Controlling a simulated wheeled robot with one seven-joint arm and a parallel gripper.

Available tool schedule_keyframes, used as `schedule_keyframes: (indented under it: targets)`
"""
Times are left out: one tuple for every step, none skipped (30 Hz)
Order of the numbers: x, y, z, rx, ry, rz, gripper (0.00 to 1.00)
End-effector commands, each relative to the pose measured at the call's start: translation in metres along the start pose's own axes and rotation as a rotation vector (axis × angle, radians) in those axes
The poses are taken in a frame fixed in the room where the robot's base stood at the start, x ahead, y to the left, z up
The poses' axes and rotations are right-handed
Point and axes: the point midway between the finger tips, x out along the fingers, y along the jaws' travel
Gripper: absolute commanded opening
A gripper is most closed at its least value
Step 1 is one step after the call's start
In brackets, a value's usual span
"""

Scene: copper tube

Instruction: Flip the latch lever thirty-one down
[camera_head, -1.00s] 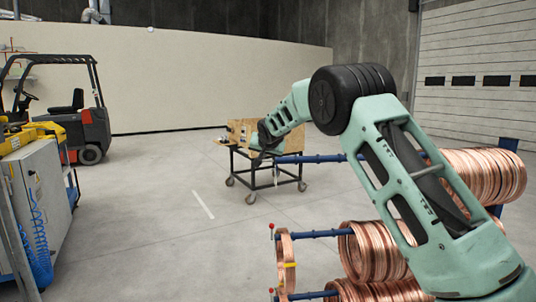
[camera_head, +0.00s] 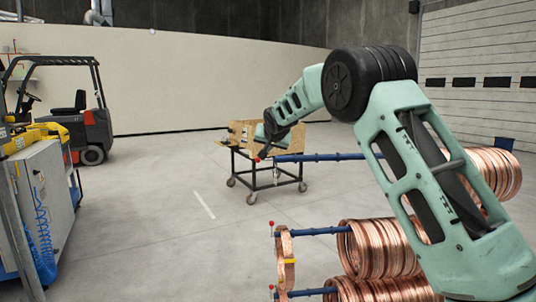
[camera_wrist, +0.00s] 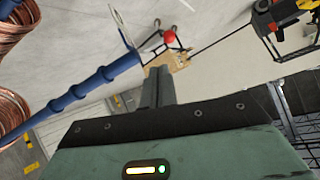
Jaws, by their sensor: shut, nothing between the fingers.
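A red ball-tipped lever (camera_head: 259,159) shows at the left end of the upper blue rod (camera_head: 325,157). In the wrist view the red ball (camera_wrist: 169,37) stands just beyond the tip of the blue rod (camera_wrist: 95,82). My gripper (camera_wrist: 157,78) is shut and empty, its fingers pointing toward the rod's end and the ball; I cannot tell whether they touch it. In the head view my gripper (camera_head: 267,148) is right by that rod end. Similar red knobs (camera_head: 271,223) stand at the lower rod ends. No lever number is readable.
Copper coils (camera_head: 380,249) hang on the lower rods, and another coil bundle (camera_head: 497,173) hangs at the right. A wheeled cart (camera_head: 255,183) with a wooden crate stands behind. A forklift (camera_head: 70,110) and a grey cabinet (camera_head: 50,190) are at the left. Open floor lies between.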

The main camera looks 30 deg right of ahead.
Motion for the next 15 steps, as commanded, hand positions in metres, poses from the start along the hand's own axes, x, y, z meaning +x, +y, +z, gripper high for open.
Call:
schedule_keyframes:
  targets:
    - [-0.006, 0.0, 0.005, 0.0, -0.001, 0.0, 0.0]
    - [-0.012, -0.001, 0.005, -0.001, 0.0, 0.0, 0.0]
    - [-0.019, -0.003, 0.006, -0.001, -0.001, 0.0, 0.0]
    - [-0.025, -0.004, 0.006, 0.0, 0.0, 0.0, 0.0]
    - [-0.03, -0.005, 0.007, 0.0, -0.001, 0.0, 0.0]
    - [-0.038, -0.006, 0.007, 0.0, 0.0, -0.001, 0.0]
    - [-0.043, -0.007, 0.007, 0.0, 0.0, 0.0, 0.0]
    - [-0.048, -0.008, 0.007, 0.0, 0.0, 0.0, 0.0]
    - [-0.054, -0.009, 0.009, 0.0, -0.002, 0.0, 0.0]
    - [-0.059, -0.01, 0.008, 0.001, -0.001, 0.0, 0.0]
    - [-0.063, -0.011, 0.008, 0.0, 0.0, 0.0, 0.0]
    - [-0.067, -0.011, 0.008, 0.0, -0.001, 0.001, 0.0]
    - [-0.07, -0.012, 0.008, 0.0, -0.002, 0.001, 0.0]
    - [-0.073, -0.012, 0.008, 0.0, -0.002, 0.002, 0.0]
    - [-0.075, -0.012, 0.008, 0.0, -0.003, 0.002, 0.0]
